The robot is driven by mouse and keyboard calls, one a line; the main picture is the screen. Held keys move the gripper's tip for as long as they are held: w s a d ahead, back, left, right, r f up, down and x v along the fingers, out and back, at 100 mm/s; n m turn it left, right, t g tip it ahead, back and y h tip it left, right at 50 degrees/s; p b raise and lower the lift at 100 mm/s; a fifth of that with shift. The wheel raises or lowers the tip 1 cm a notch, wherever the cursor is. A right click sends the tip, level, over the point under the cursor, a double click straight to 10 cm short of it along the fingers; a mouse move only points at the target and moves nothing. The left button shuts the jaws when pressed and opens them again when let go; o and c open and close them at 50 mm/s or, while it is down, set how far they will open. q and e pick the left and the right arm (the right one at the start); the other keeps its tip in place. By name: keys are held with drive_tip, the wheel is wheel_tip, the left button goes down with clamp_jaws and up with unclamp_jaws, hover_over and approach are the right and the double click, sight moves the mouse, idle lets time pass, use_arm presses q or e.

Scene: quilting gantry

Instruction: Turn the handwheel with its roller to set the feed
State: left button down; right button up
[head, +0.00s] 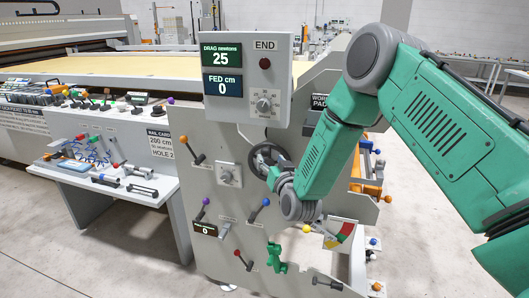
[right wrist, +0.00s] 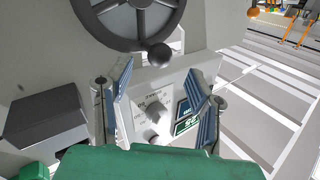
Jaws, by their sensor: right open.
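The dark handwheel (head: 264,153) is on the grey side panel below the END box and is partly hidden by my right gripper and wrist. In the right wrist view the wheel (right wrist: 97,22) shows its rim and spokes at the top, with a round dark knob (right wrist: 159,55) at its lower rim. My right gripper (right wrist: 160,78) is open, its two blue-padded fingers apart with the knob in line between them and nothing gripped. Contact with the knob cannot be told. A separate roller is not identifiable. The FED display (head: 222,85) reads 0 cm. My left gripper is not in view.
The END box (head: 283,60) with its dial stands close above the wheel. A tool shelf (head: 110,175) is at the left.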

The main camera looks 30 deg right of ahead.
sight(269, 154)
drive_tip(key=x, duration=0.4)
drive_tip(key=shift+w+d+f, duration=0.15)
drive_tip(key=shift+w+d, duration=0.1)
drive_tip(key=shift+d, duration=0.2)
drive_tip(key=shift+w, duration=0.35)
drive_tip(key=shift+w+a, duration=0.25)
drive_tip(key=shift+a, duration=0.15)
drive_tip(key=shift+d, duration=0.25)
clamp_jaws()
